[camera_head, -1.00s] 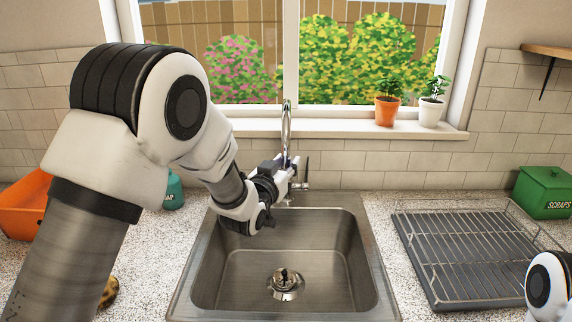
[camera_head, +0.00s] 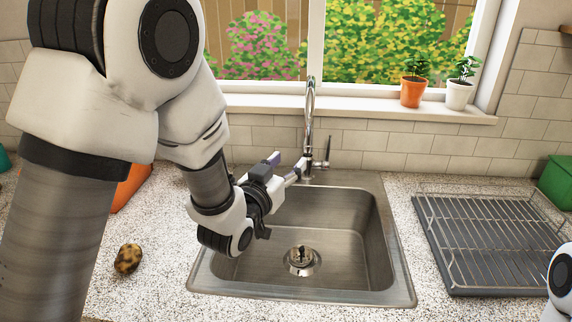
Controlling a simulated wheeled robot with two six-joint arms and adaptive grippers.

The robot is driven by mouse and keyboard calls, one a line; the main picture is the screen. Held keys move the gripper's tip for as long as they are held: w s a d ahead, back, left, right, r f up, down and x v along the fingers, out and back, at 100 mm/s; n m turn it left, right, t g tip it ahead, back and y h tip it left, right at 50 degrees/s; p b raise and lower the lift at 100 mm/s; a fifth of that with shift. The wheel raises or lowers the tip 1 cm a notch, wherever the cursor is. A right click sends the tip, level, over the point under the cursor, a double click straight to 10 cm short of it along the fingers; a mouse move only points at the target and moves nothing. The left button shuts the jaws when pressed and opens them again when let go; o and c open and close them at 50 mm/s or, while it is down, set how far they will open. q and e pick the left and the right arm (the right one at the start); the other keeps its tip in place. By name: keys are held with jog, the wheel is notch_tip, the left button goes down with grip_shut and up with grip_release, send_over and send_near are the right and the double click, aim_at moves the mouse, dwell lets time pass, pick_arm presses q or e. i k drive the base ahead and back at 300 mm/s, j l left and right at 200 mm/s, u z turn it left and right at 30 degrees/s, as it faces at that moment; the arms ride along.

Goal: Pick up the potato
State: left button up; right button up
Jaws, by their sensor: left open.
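The potato (camera_head: 128,259), brown with dark patches, lies on the speckled counter left of the sink, close to my left forearm in the picture. My left gripper (camera_head: 284,166) is open and empty above the back left part of the sink, pointing toward the faucet. It is well apart from the potato, up and to the right of it. Of my right arm only a white and black part shows at the lower right edge; its gripper is out of view.
The steel sink (camera_head: 400,270) is empty, with a tall faucet (camera_head: 311,120) behind it. A dish rack (camera_head: 480,245) and a green box (camera_head: 556,182) stand at the right. An orange container (camera_head: 130,187) is partly hidden behind my left arm. Pots line the windowsill.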

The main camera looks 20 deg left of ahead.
aim_at(128, 260)
jog(key=k+j, duration=0.15)
jog(key=k, duration=0.85)
